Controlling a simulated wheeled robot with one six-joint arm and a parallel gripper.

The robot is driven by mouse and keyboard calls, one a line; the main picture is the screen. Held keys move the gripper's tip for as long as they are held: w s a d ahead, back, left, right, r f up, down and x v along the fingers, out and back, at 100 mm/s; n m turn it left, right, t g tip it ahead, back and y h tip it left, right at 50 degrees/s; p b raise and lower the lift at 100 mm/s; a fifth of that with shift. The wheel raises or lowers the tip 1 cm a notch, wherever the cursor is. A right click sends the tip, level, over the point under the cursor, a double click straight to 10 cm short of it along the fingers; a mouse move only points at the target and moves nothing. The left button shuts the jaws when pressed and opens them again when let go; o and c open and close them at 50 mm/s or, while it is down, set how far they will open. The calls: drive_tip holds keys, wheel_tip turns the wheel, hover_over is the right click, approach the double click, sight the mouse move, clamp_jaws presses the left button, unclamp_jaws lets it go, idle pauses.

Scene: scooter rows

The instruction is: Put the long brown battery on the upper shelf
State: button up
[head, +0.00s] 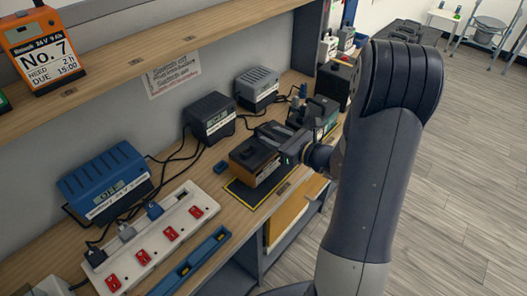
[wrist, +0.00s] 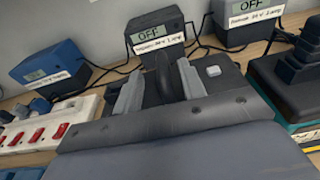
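A long battery with a brown-orange body and black top (head: 252,164) lies on a yellow-edged dark mat on the workbench in the head view. My gripper (head: 277,140) is low over its right end, reaching in from the right. In the wrist view, my gripper's two light grey fingers (wrist: 160,84) stand on either side of a dark handle on the battery's black top (wrist: 223,82). Whether they press on it cannot be told. The upper shelf (head: 150,50) is a wooden board above the bench, at upper left.
An orange No. 7 battery (head: 40,52) stands on the shelf's left part; the shelf to its right looks clear. Blue (head: 105,183), black (head: 210,117) and grey chargers (head: 257,88) with cables line the bench back. A white power strip (head: 150,240) lies in front.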

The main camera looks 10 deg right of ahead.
sight(264, 131)
drive_tip(key=x, duration=0.4)
drive_tip(key=shift+w+p, duration=0.1)
drive_tip(key=shift+p, duration=0.2)
drive_tip(key=shift+c, duration=0.5)
clamp_jaws()
idle(0.5)
drive_tip(key=shift+r, duration=0.2)
